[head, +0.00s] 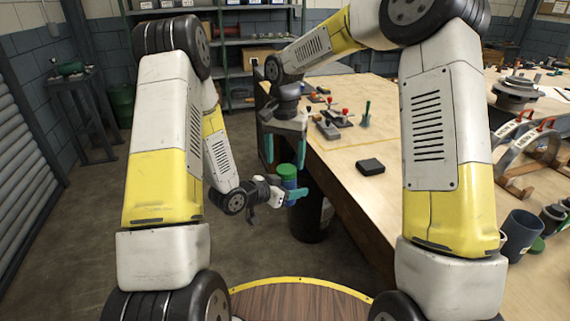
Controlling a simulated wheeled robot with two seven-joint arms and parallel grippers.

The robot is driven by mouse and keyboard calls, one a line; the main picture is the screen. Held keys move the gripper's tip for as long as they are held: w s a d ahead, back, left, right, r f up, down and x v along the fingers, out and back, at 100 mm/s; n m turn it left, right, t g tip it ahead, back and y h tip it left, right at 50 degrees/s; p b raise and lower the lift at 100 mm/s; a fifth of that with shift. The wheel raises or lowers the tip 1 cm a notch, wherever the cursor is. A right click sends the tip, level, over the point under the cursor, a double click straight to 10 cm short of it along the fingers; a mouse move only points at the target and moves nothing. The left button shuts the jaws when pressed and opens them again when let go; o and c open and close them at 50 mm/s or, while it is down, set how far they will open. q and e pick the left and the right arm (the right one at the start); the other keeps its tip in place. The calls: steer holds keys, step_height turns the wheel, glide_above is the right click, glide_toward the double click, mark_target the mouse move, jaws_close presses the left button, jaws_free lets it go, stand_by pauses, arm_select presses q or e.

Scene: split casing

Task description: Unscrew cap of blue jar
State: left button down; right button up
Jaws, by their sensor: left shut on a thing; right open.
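The blue jar (290,184) is upright off the table's left edge, with its green cap (287,170) on top. My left gripper (293,194), with teal fingers, is shut on the jar from the left and holds it in the air. My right gripper (284,160) points down above the jar. Its two teal fingers are apart, on either side of the space just over the cap, and it looks empty. The lower part of the jar is partly hidden by my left fingers.
The wooden workbench (345,207) lies to the right, with a black block (370,166) and small lever devices (340,118) on it. A dark bin (311,222) stands on the floor below the jar. A larger blue container (521,233) is at the far right.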

steer(key=shift+r, duration=0.9)
steer(key=shift+c, duration=0.3)
steer(key=shift+r+m, duration=0.2)
steer(key=shift+m, duration=0.1)
steer(key=r+m, duration=0.1)
steer(key=m, duration=0.2)
steer(key=r+m, duration=0.1)
steer(key=shift+w+d+r+m, duration=0.1)
steer(key=shift+d+r+m, duration=0.1)
steer(key=shift+r+m, duration=0.1)
glide_above(286, 186)
steer(key=w, duration=0.3)
steer(key=shift+m, duration=0.3)
steer(key=shift+a+f, duration=0.1)
steer(key=shift+f, duration=3.75)
steer(key=c, duration=1.5)
steer(key=n, duration=0.6)
steer(key=shift+w, duration=0.1)
